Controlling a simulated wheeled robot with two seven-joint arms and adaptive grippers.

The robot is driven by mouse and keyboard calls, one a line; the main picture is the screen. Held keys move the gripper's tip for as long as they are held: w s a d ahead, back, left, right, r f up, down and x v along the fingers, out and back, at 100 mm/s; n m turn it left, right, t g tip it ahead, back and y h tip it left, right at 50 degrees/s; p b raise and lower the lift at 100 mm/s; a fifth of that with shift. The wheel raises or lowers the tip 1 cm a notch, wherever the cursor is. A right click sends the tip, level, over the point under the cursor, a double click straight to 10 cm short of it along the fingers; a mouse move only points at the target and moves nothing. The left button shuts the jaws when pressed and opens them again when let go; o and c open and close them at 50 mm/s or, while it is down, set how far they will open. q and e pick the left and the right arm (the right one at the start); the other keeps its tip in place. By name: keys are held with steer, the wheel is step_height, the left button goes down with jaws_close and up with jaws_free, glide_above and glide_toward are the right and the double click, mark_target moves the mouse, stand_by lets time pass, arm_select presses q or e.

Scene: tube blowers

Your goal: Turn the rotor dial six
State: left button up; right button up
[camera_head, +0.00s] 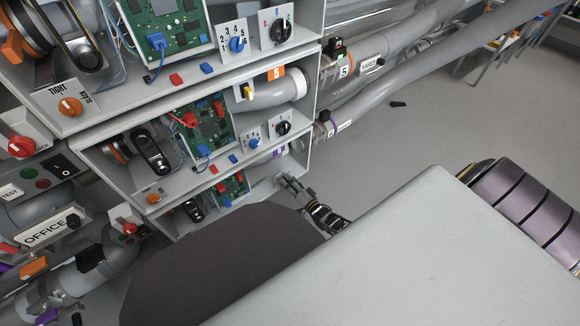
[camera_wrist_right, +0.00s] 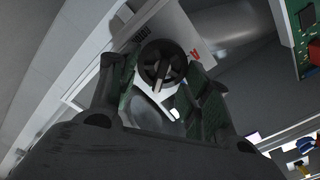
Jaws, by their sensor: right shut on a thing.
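The rotor dial (camera_wrist_right: 160,62), a round black knob with a pale pointer, sits on a white plate with a red letter A in the right wrist view. My right gripper (camera_wrist_right: 158,88) has one finger on each side of it and is shut on the dial. In the head view my right gripper (camera_head: 284,182) is at the lowest cabinet bay; the dial there is hidden. My left gripper is in neither view.
The lowest bay holds a green circuit board (camera_head: 233,187). The middle bay above has another black dial (camera_head: 283,128) and a blue dial (camera_head: 254,142). Grey pipes (camera_head: 385,105) run off to the right. The floor (camera_head: 400,145) there is mostly clear.

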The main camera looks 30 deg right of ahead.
steer(key=shift+m, duration=0.3)
steer(key=o, duration=0.9)
steer(key=shift+s, duration=0.25)
steer(key=shift+s+d, duration=0.15)
steer(key=shift+s, duration=1.75)
steer(key=shift+s+d, duration=0.2)
steer(key=shift+s, duration=1.75)
steer(key=shift+s+d, duration=0.15)
steer(key=shift+s, duration=1.75)
steer(key=shift+w+a, duration=0.1)
